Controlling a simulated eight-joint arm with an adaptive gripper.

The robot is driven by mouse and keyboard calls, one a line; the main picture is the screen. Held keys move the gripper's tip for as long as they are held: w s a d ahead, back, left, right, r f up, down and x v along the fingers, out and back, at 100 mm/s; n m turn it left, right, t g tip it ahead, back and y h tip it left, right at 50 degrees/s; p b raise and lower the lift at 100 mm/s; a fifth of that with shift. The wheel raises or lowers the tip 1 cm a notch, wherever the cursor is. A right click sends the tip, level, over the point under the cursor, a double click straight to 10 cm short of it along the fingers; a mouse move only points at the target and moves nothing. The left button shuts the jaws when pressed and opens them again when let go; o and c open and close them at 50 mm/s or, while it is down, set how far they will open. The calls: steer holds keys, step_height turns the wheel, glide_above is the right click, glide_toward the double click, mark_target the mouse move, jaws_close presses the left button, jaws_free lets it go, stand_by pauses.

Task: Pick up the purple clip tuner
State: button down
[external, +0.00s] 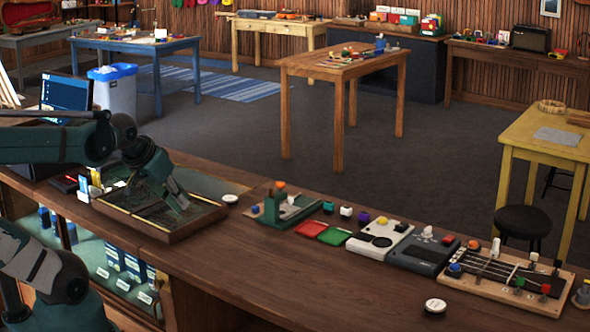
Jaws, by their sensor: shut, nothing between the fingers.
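The small purple clip tuner (364,217) stands on the dark wooden counter (270,262), right of a white clip (346,212) and behind the white pedal-like box (380,239). My gripper (179,204) hangs low over the wood-framed tray (160,232) at the left of the counter. It points down and is shut and empty. It is well to the left of the purple tuner and apart from it. I cannot tell whether its tips touch the tray.
Between them stand a white disc (230,199) and a green clamp-like stand (274,208). A fretboard stand (508,281) is farther right. The counter's front is mostly clear.

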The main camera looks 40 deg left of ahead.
steer(key=c, duration=2.3)
jaws_free()
steer(key=shift+o, duration=0.2)
